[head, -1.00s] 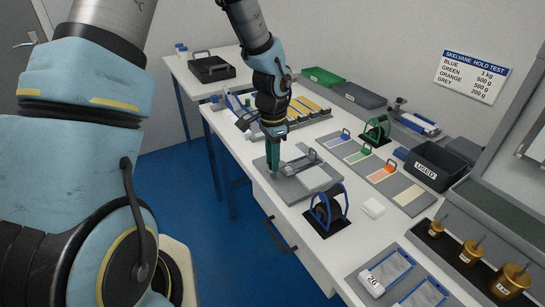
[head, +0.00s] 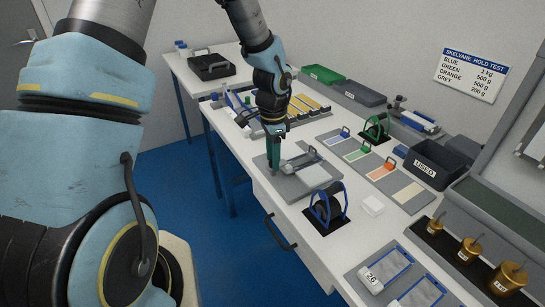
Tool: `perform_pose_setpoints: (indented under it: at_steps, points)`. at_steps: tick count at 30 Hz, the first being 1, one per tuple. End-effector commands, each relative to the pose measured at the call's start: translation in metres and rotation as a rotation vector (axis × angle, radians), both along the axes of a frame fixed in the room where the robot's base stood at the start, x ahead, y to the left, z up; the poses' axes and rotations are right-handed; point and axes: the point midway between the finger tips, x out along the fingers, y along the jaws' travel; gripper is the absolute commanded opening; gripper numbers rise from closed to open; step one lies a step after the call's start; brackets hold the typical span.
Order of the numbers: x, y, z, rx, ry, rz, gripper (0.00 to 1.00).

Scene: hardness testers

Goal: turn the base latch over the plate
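A grey base board (head: 289,189) lies near the front edge of the white table, with a pale square plate (head: 316,174) on it. A grey bar-like part with a raised end (head: 300,161), which looks like the base latch, lies along the far side of the plate. My gripper (head: 273,170) points down at the left part of the board, left of the plate and close to the latch. Its narrow teal fingers look close together, but I cannot see whether they are apart or hold anything. The fingertips hide part of the board and possibly the latch's near end.
Color-sample strips (head: 385,170), a black USED bin (head: 433,165) and brass weights (head: 470,250) lie farther right.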

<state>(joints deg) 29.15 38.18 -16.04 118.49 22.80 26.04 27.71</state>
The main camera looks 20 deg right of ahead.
Motion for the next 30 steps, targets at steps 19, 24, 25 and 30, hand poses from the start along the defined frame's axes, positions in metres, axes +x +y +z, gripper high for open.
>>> perform_pose_setpoints:
  at_steps: [19, 24, 25, 30]
  points:
    - [0.001, 0.001, 0.041, -0.002, -0.004, 0.004, 0.59]
    - [0.001, 0.0, 0.075, -0.001, -0.003, 0.002, 0.59]
    - [0.001, 0.001, 0.08, -0.002, -0.004, 0.003, 0.59]
    - [0.0, 0.0, 0.1, 0.0, -0.001, 0.001, 0.59]
